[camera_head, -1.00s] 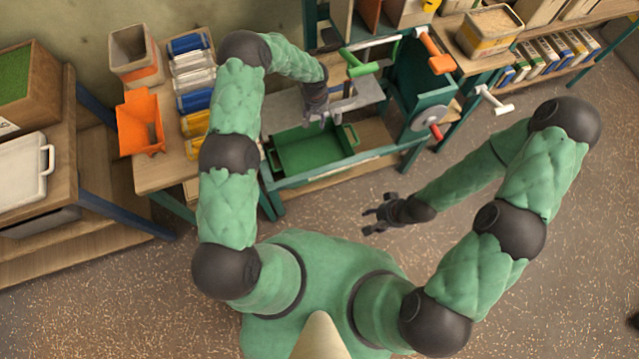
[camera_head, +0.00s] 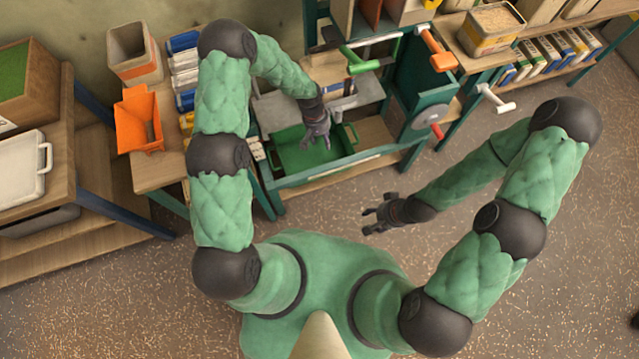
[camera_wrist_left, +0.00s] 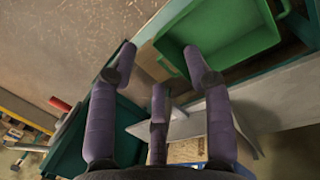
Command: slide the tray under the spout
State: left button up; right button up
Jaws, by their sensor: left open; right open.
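The green tray (camera_head: 292,158) with raised walls and side handles sits low in the teal machine frame, partly under a grey metal plate. My left gripper (camera_head: 318,143) is open and empty, above the tray's right part in the head view. In the left wrist view its spread fingers (camera_wrist_left: 160,68) point toward the tray (camera_wrist_left: 235,38) and its near handle; I cannot tell whether they touch. I cannot make out the spout for sure. My right gripper (camera_head: 374,214) is open and empty above the floor, in front of the machine.
Green-handled (camera_head: 362,66) and orange-handled (camera_head: 436,50) levers stick out above the frame. A grey wheel (camera_head: 428,120) with a red knob is at its right side. An orange scoop-like bin (camera_head: 138,120) stands on the left bench. Bare wood (camera_head: 372,134) shows right of the tray.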

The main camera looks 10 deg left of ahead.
pick_arm(q)
jog(key=s+d+f+h+b, duration=0.1)
jog(key=s+d+f+b, duration=0.1)
jog(key=s, duration=0.7)
jog(key=s+d+f+h+b, duration=0.1)
jog(key=s+f+b, duration=0.2)
jog(key=s, duration=0.6)
jog(key=shift+s+d+f+m, duration=0.15)
jog(key=shift+d+f+m, duration=0.25)
jog(key=shift+f, duration=0.2)
